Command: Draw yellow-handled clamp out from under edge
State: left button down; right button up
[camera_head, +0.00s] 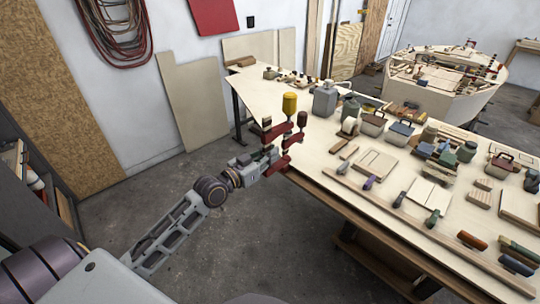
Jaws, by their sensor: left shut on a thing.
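The yellow-handled clamp (290,103) has a red frame and a yellow upright handle. It is at the left front edge of the plywood table, with its handle above the table top. My left gripper (268,158) is shut on the clamp's red frame, just off the table edge. Whether the clamp touches the table edge cannot be told from here. My right gripper is not in view.
The plywood table (330,138) carries many tools, wood blocks and bottles to the right. A grey can (325,100) stands behind the clamp. A plywood hull (443,82) stands at the back right. The floor (290,250) left of the table is clear.

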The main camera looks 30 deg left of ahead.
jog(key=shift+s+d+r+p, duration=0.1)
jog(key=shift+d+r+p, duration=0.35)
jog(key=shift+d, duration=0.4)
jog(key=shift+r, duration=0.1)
